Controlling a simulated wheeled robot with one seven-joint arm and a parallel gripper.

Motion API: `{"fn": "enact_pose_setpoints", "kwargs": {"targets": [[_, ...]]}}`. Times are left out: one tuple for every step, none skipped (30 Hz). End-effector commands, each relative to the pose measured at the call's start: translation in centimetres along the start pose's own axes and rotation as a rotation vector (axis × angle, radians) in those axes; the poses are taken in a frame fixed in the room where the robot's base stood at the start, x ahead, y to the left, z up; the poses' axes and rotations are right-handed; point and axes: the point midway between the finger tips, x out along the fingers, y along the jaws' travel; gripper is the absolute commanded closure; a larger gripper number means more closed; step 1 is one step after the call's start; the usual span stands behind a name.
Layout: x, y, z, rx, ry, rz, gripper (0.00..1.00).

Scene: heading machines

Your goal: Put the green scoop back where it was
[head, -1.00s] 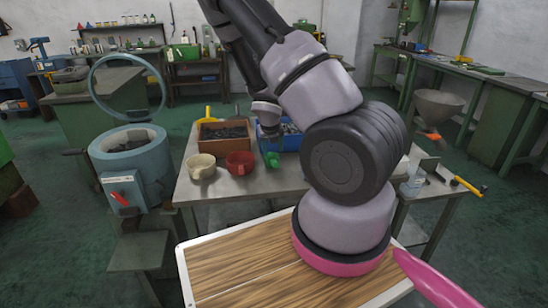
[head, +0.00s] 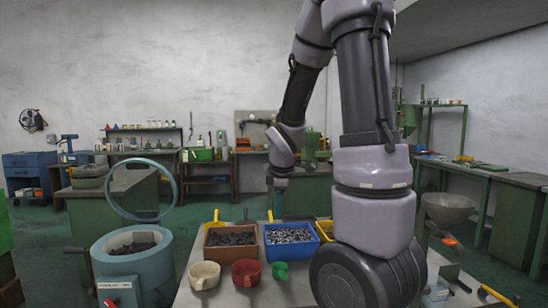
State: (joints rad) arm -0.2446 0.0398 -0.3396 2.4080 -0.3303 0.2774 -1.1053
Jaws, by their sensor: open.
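The green scoop (head: 280,270) stands on the metal table, in front of the blue bin and just right of the red scoop. It is small in the head view and its handle is hard to make out. My gripper (head: 278,204) hangs pointing down from the wrist, above the scoop in the picture and near the back of the blue bin (head: 290,256). It is open and holds nothing that I can see. Its fingertips are small and hard to separate from the background.
A red scoop (head: 246,272) and a cream scoop (head: 205,275) stand left of the green one. A brown bin (head: 211,253) of dark parts stands beside the blue bin. A yellow bin (head: 325,232) is partly hidden by my arm. A blue-grey drum machine (head: 131,285) stands left.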

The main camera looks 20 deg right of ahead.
Motion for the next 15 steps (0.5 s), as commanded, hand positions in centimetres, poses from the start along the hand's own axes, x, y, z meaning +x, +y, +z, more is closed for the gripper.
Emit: {"fn": "enact_pose_setpoints", "kwargs": {"targets": [[-2.6,0.0,-0.1,0.145,0.030,0.010,0.41],[-4.0,-0.1,-0.2,0.240,0.046,0.008,0.41],[-5.9,-0.5,-0.4,0.360,0.067,0.003,0.41],[-7.2,-0.8,-0.5,0.450,0.083,-0.002,0.41],[-8.6,-1.2,-0.6,0.540,0.100,-0.009,0.41],[-10.4,-1.8,-0.8,0.655,0.122,-0.019,0.41],[-11.8,-2.2,-0.9,0.741,0.139,-0.028,0.41],[-13.1,-2.8,-1.0,0.825,0.155,-0.039,0.41],[-14.9,-3.5,-1.2,0.935,0.177,-0.055,0.41],[-16.1,-4.1,-1.4,1.014,0.193,-0.069,0.41],[-17.3,-4.8,-1.5,1.089,0.208,-0.082,0.41],[-18.7,-5.7,-1.7,1.182,0.226,-0.102,0.41],[-19.7,-6.3,-1.9,1.247,0.237,-0.116,0.41],[-20.6,-6.9,-2.0,1.307,0.248,-0.131,0.41],[-21.7,-7.7,-2.2,1.376,0.261,-0.149,0.41]]}}
